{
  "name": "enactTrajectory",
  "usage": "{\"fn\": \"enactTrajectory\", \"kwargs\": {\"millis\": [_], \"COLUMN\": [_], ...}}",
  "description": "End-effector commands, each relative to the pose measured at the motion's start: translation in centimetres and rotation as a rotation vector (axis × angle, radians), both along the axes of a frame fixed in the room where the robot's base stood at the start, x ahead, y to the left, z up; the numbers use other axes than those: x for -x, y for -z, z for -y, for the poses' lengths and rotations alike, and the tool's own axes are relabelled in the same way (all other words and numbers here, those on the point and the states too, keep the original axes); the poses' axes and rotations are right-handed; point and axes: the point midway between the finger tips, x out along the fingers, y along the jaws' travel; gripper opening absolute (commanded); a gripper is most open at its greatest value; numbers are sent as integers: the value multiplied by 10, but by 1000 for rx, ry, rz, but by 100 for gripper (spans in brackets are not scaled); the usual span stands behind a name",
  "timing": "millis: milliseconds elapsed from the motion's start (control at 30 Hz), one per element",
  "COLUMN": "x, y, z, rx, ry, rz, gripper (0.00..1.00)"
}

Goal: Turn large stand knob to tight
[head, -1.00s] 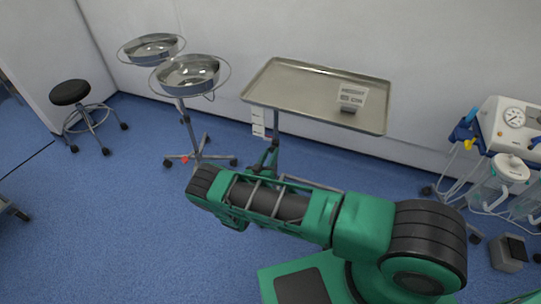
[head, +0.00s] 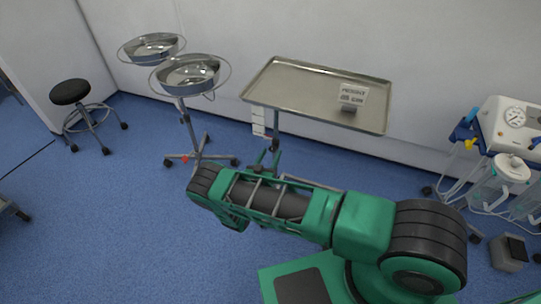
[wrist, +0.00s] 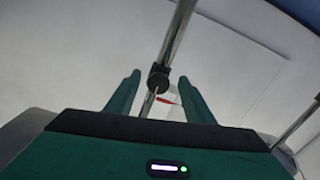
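The large stand is a metal tray (head: 310,92) on a pole (head: 276,125). In the wrist view its pole (wrist: 181,28) runs up and to the right, with a dark round knob (wrist: 158,78) on it. My gripper (wrist: 158,90) is open, with one green finger on each side of the knob and visible gaps between. I see no contact with the knob. In the head view my gripper (head: 267,162) is small at the stand's pole, and the knob cannot be made out there. A thin red piece (wrist: 166,100) shows just below the knob.
A small labelled sign (head: 353,94) stands on the tray. A double basin stand (head: 190,75) is to the left, with a black stool (head: 70,93) farther left. A medical cart (head: 510,125) is at the right. The wall is close behind the tray.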

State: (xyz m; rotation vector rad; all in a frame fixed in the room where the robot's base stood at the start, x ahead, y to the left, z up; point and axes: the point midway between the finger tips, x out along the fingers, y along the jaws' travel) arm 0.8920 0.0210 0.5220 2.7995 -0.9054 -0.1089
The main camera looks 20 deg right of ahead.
Motion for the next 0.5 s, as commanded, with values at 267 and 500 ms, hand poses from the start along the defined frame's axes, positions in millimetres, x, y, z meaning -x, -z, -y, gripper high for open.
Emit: {"fn": "enactTrajectory", "kwargs": {"millis": [267, 500], "x": [0, 20], "y": [-3, -3], "z": [0, -16], "rx": [3, 4], "ry": [1, -1], "rz": [4, 3], "gripper": [48, 48]}}
